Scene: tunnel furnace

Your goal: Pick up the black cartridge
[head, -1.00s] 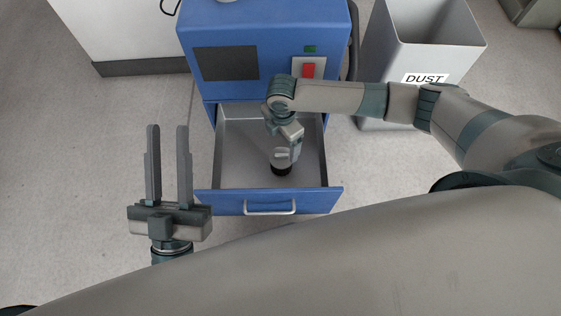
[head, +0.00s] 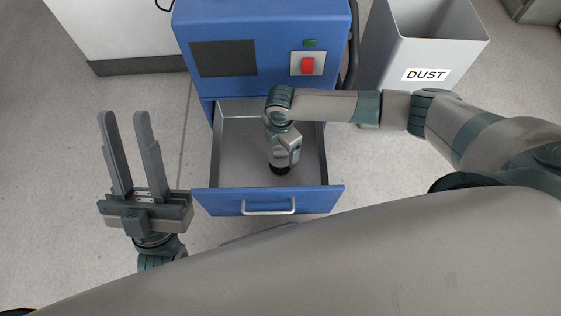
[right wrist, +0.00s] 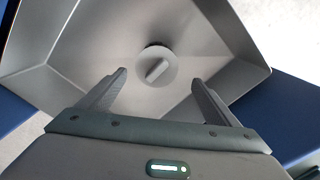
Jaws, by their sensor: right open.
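The black cartridge (head: 280,169) stands in the open drawer, partly hidden under my right gripper (head: 285,155) in the head view. In the right wrist view it shows from above as a round grey top with a raised bar handle (right wrist: 157,70), with a dark rim at its far edge. My right gripper (right wrist: 160,77) is open there, with one finger on each side of the handle and visible gaps to both. My left gripper (head: 124,114) is open and empty, left of the drawer and apart from it.
The grey drawer (head: 236,155) has a blue front with a handle and is pulled out of the blue furnace cabinet (head: 270,75). The cabinet has a dark screen and a red switch (head: 308,65). A grey DUST bin (head: 455,50) stands at the right. The floor on the left is clear.

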